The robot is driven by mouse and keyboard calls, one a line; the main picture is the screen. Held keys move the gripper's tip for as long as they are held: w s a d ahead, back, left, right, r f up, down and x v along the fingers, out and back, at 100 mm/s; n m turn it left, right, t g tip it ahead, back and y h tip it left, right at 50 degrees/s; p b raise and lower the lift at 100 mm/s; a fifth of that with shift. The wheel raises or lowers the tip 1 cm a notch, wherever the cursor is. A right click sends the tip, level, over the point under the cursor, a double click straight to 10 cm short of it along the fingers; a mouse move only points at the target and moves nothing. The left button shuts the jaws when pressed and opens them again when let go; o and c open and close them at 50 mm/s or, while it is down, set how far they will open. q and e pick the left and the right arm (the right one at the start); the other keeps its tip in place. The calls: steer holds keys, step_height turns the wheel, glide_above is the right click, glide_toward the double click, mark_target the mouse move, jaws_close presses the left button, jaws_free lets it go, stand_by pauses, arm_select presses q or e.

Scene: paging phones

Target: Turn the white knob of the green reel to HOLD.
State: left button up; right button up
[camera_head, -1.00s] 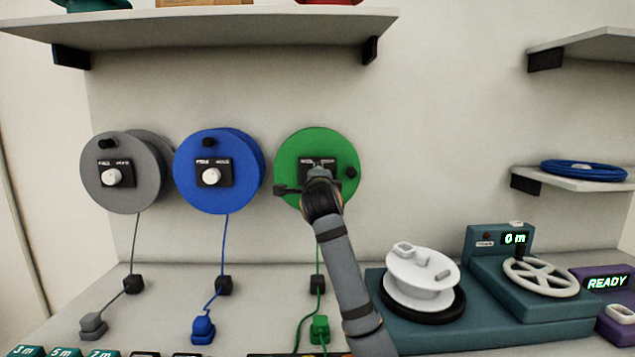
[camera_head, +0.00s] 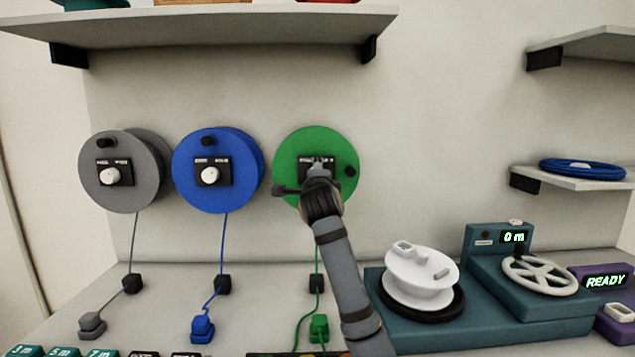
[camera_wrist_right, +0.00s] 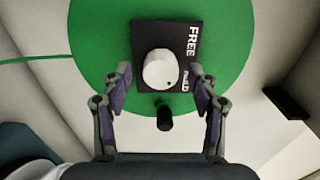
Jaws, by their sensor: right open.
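The green reel (camera_head: 290,153) is mounted on the back wall, right of the blue reel. In the right wrist view the green reel (camera_wrist_right: 95,50) carries a black plate (camera_wrist_right: 179,28) marked FREE and HOLD. The white knob (camera_wrist_right: 160,70) sits on the plate, with a small dark mark on its edge towards the HOLD label. My right gripper (camera_wrist_right: 163,84) is open, one finger on each side of the knob, apparently not touching it. In the head view my right gripper (camera_head: 318,180) covers most of the plate and the knob. My left gripper is not in view.
The grey reel (camera_head: 118,195) and blue reel (camera_head: 212,195) hang to the left. A black crank handle (camera_wrist_right: 164,118) stands out from the green reel close to my fingers. A winder with a white spool (camera_head: 420,275) stands on the counter at right. A shelf (camera_head: 220,25) runs above.

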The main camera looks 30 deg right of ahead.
steer(key=v, duration=1.1)
steer(key=shift+d, duration=0.1)
